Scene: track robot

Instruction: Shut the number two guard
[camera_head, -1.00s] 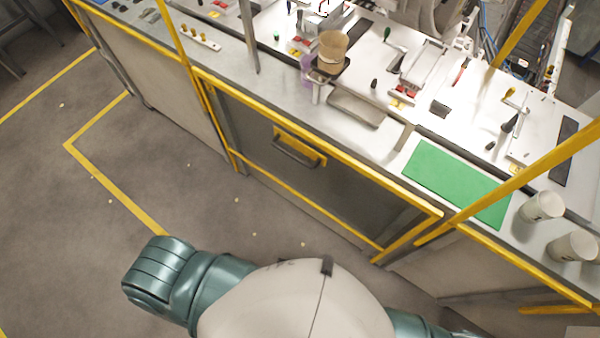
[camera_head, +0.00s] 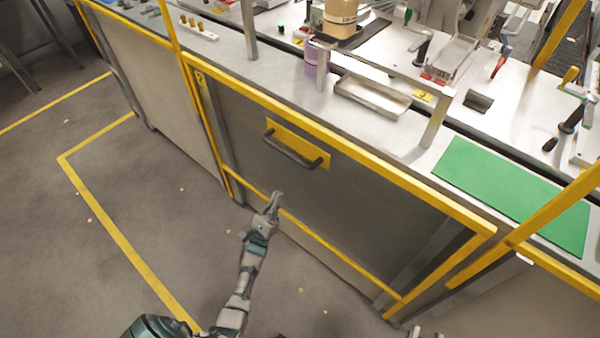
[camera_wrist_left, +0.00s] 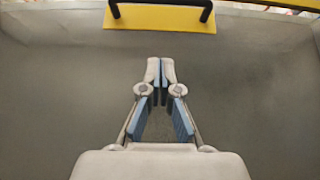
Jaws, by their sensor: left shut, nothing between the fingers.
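The guard (camera_head: 330,195) is a dark grey panel in a yellow frame below the bench edge, with a "2" at its upper left corner. Its black bar handle (camera_head: 290,150) sits on a yellow plate (camera_head: 318,160). In the left wrist view the handle (camera_wrist_left: 160,3) and plate (camera_wrist_left: 150,18) are at the top edge, ahead of the fingers. My left gripper (camera_head: 277,196) is shut and empty, below the handle and apart from it; its fingertips also show in the left wrist view (camera_wrist_left: 160,68). A small grey part of my right gripper (camera_head: 425,332) shows at the bottom edge; its fingers are unclear.
The bench above holds a metal tray (camera_head: 372,96), a cardboard-coloured tub (camera_head: 341,12), a purple item (camera_head: 311,58) and a green mat (camera_head: 515,190). Yellow posts rise from the bench edge. The floor (camera_head: 130,200) at left is clear, with yellow lines.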

